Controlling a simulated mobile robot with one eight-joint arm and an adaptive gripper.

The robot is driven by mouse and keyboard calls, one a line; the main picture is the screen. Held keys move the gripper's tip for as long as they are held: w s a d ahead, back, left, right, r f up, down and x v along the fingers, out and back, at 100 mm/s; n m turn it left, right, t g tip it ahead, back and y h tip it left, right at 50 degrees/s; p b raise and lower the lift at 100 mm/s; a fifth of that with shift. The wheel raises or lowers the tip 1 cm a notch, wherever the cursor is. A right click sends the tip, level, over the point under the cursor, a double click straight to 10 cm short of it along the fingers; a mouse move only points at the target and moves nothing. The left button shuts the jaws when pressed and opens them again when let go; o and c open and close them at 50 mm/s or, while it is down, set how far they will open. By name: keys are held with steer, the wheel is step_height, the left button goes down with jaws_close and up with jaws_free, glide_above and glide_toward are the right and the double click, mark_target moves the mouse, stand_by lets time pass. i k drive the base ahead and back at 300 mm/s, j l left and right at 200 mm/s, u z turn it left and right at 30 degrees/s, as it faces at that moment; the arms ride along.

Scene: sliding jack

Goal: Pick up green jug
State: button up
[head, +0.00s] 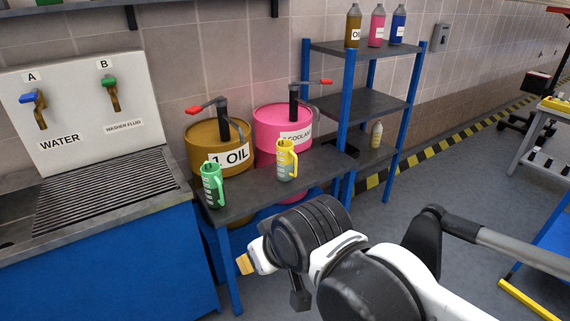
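The green jug (212,184) stands upright on the left end of a dark grey bench (237,203), in front of the brown oil drum. It is translucent green with pale markings, and its handle is on the right. My gripper (262,274) is at the lower middle of the head view, in front of the bench and apart from the jug. A yellowish tip shows on its left side; the rest is largely hidden by my wrist, so its opening is unclear.
A yellow jug (287,160) stands right of the green one. Behind are a brown oil drum (203,142) and pink coolant drum (268,122) with pumps. A sink counter (100,190) is left, a blue-framed shelf (365,103) right. Floor at right is partly clear.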

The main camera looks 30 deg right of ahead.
mark_target(216, 189)
steer(key=u, duration=1.6)
steer(key=z, duration=1.75)
steer(key=i+l, duration=0.15)
steer(key=i, duration=0.25)
steer(key=i+l+u, duration=0.15)
steer(key=i, duration=0.25)
